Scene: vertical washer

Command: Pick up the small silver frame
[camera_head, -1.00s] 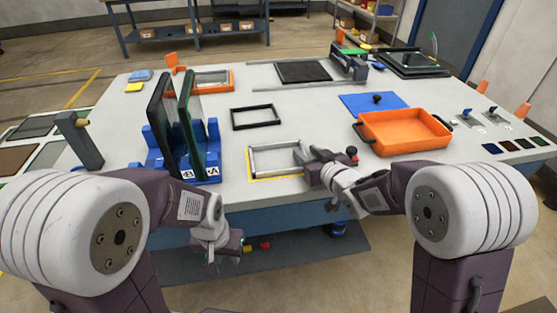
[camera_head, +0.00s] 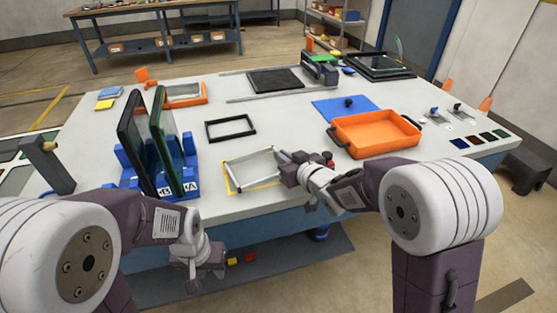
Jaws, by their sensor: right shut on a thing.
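The small silver frame (camera_head: 252,164) is at the front middle of the table, over a yellow-outlined area. It looks slightly tilted relative to the yellow outline. My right gripper (camera_head: 285,160) is shut on the right side of the silver frame; its fingers partly hide that side. My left gripper (camera_head: 196,275) hangs low in front of the table edge, away from the frame. Its fingers are too small and unclear to tell whether they are open.
A blue rack (camera_head: 188,168) with upright glass panels stands left of the frame. A black frame (camera_head: 231,128) lies behind it. An orange tray (camera_head: 375,133) and a blue mat (camera_head: 340,108) are to the right. Bare tabletop lies between the black frame and the tray.

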